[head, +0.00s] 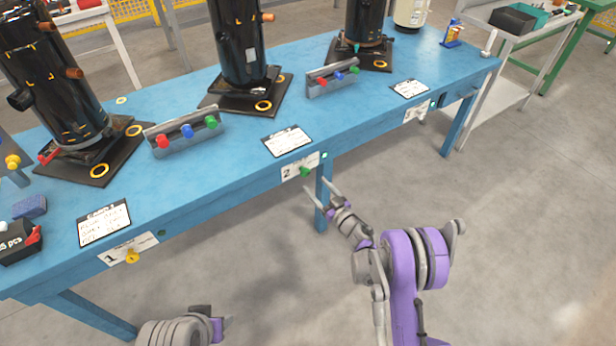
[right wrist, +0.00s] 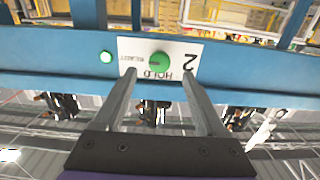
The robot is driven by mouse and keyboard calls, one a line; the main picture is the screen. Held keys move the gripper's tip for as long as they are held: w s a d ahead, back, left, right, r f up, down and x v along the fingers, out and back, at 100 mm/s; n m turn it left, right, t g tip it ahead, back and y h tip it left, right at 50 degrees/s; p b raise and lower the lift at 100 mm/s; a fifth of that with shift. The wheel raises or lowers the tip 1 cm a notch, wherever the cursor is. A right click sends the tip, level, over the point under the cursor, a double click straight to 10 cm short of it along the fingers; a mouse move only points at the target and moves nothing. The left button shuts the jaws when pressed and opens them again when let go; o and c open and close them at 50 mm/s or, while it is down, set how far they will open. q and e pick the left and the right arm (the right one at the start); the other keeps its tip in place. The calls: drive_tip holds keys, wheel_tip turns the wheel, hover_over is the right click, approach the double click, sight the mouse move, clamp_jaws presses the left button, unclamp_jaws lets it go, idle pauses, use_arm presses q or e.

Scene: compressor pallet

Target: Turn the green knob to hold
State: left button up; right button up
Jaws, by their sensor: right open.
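The green knob (head: 305,171) sits on a white plate (head: 299,172) marked 2 on the front edge of the blue table. In the right wrist view the knob (right wrist: 160,62) is seen upside down, with the word HOLD (right wrist: 157,75) just below it and a small word to its left. A dark mark on the knob seems to point left there, toward the small word. My right gripper (head: 319,188) is open and faces the knob, also in the right wrist view (right wrist: 158,73). Its fingers lie on either side of the knob's line, apparently short of it.
A lit green lamp (right wrist: 106,57) is beside the plate. A yellow knob (head: 131,257) is on plate 1 at left; another plate (head: 416,113) is at right. Black compressors (head: 240,45), button boxes (head: 332,78) and cards (head: 287,141) stand on the blue table (head: 230,150). Floor in front is clear.

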sight(306, 175)
drive_tip(key=x, duration=0.6)
clamp_jaws()
idle(0.3)
